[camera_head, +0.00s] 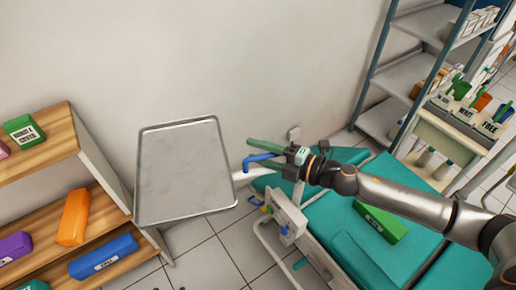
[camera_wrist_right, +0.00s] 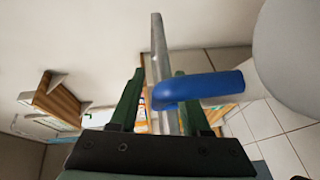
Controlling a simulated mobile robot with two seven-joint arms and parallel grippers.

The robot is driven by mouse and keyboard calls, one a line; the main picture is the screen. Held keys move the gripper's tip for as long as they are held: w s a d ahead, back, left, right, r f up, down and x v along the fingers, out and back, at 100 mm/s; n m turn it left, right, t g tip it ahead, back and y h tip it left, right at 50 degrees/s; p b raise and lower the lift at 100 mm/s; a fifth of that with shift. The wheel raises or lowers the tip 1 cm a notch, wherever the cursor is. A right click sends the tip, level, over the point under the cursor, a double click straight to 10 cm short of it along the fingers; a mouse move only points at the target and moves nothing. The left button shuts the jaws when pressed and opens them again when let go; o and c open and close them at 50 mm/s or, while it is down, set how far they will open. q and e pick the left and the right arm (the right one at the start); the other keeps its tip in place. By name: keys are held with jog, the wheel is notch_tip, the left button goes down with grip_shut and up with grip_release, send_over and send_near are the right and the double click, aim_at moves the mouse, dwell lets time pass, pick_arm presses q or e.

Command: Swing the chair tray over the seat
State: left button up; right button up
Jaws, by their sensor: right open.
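The chair tray (camera_head: 186,172) is a flat grey metal plate with a raised rim, out to the left of the chair, clear of the seat (camera_head: 352,240). It shows nearly edge-on in the right wrist view (camera_wrist_right: 160,50). A blue handle (camera_head: 262,158) is beside the tray's right edge. My right gripper (camera_head: 250,153) is open, with green fingers, right at the handle. In the right wrist view the handle (camera_wrist_right: 200,88) crosses in front of one finger, its rounded end in the gap. I cannot tell whether it touches. My left gripper is out of view.
A wooden shelf (camera_head: 50,147) with coloured boxes stands left, close to the tray. A green box (camera_head: 380,222) lies on the teal chair. A metal rack (camera_head: 405,75) and a cart (camera_head: 450,135) with labelled bins stand at the right. The wall is behind.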

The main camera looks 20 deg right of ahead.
jog(key=shift+a, duration=0.1)
jog(key=shift+c, duration=0.4)
grip_shut()
dwell(1.0)
